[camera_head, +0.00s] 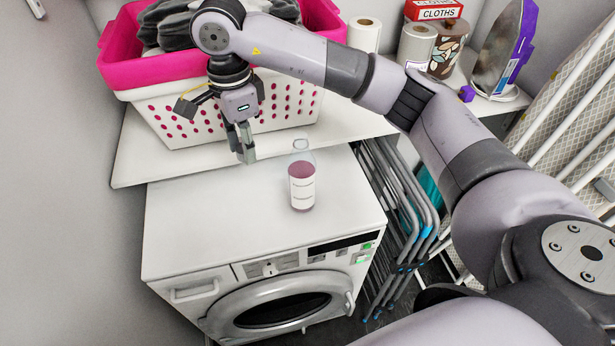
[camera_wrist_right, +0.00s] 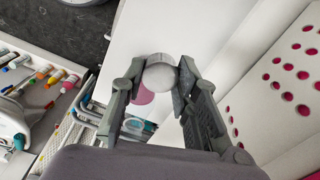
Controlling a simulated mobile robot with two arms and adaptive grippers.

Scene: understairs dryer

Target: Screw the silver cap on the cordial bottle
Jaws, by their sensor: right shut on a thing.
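The cordial bottle (camera_head: 302,187) stands upright on top of the white dryer, clear glass with pink liquid and a pale label. Its neck looks bare. My right gripper (camera_head: 246,155) points down to the left of the bottle, apart from it, at about the height of its upper part in the picture. In the right wrist view, its fingers are shut on the round silver cap (camera_wrist_right: 160,75). The cap cannot be made out in the head view. A pink patch, likely the bottle (camera_wrist_right: 144,97), shows partly behind the cap. My left gripper is not in view.
The white dryer (camera_head: 215,230) has free room left of the bottle. Behind it, a pink-rimmed laundry basket (camera_head: 180,112) with grey cloth stands on a white shelf. Folded grey racks (camera_head: 395,205) stand to the right. Paper rolls, a red box (camera_head: 434,10) and an iron (camera_head: 503,50) are farther back.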

